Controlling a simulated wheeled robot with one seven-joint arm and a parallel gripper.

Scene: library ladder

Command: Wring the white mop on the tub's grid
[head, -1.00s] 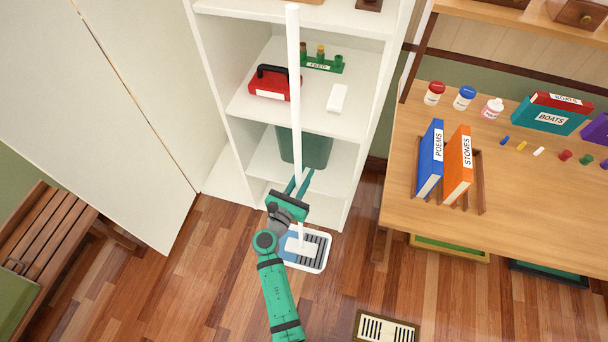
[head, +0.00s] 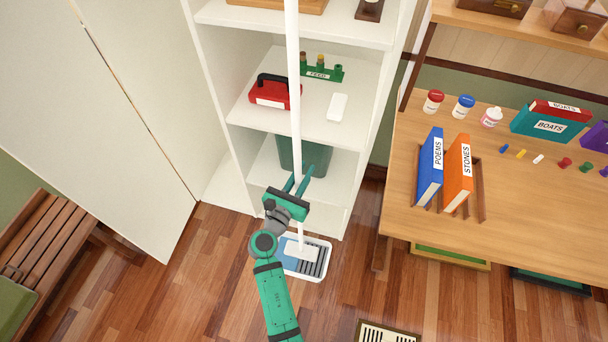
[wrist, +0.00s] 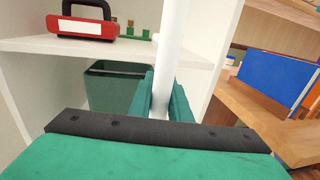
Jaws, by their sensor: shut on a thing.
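The white mop (head: 294,90) stands nearly upright, its long pole running out of the top of the head view. My gripper (head: 299,183) is shut on the pole, low down; the wrist view shows the green fingers (wrist: 166,98) on both sides of it. The white mop head (head: 300,251) is over the tub (head: 311,278), between the blue part at left and the dark grid (head: 318,262) at right. Whether it touches the grid I cannot tell. The tub stands on the floor in front of the shelf.
The white shelf unit (head: 224,100) is close behind the pole, with a red toolbox (head: 275,92) and a dark green bin (head: 316,156). A wooden table (head: 400,200) stands at right, a bench (head: 45,245) at left. A floor vent (head: 388,333) lies at the front right.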

